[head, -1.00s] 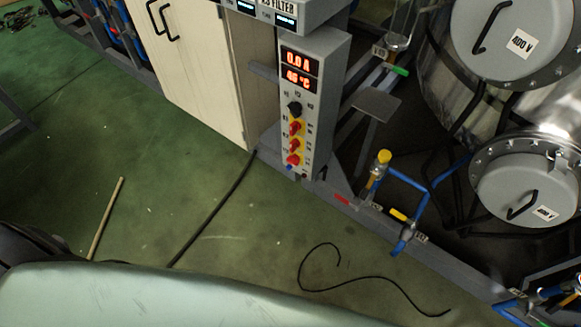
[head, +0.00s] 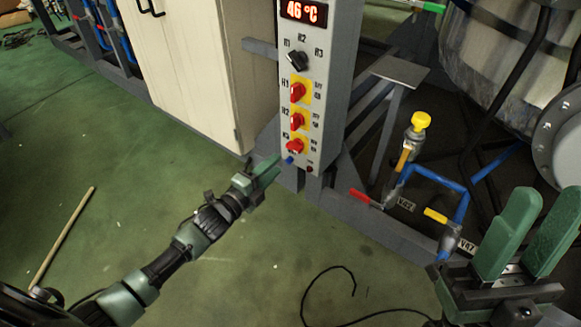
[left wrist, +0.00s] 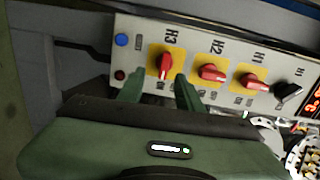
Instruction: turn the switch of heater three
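The red switch of heater three (head: 296,146), on a yellow plate marked H3, is the lowest red knob on the grey control panel (head: 346,60). In the left wrist view it (left wrist: 166,64) stands crosswise to the two other red knobs. My left gripper (head: 268,170) is just left of and below it in the head view. In the left wrist view its fingers (left wrist: 160,90) are apart, with the knob beyond the gap between them; I see no contact. My right gripper (head: 537,232) is open and empty at the lower right of the head view.
The H2 knob (head: 298,121), H1 knob (head: 298,92) and black selector (head: 298,61) sit above on the panel. A blue button (left wrist: 121,40) is beside H3. A yellow-capped valve with blue pipes (head: 420,121) stands right of the panel. A black cable (head: 320,273) lies on the floor.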

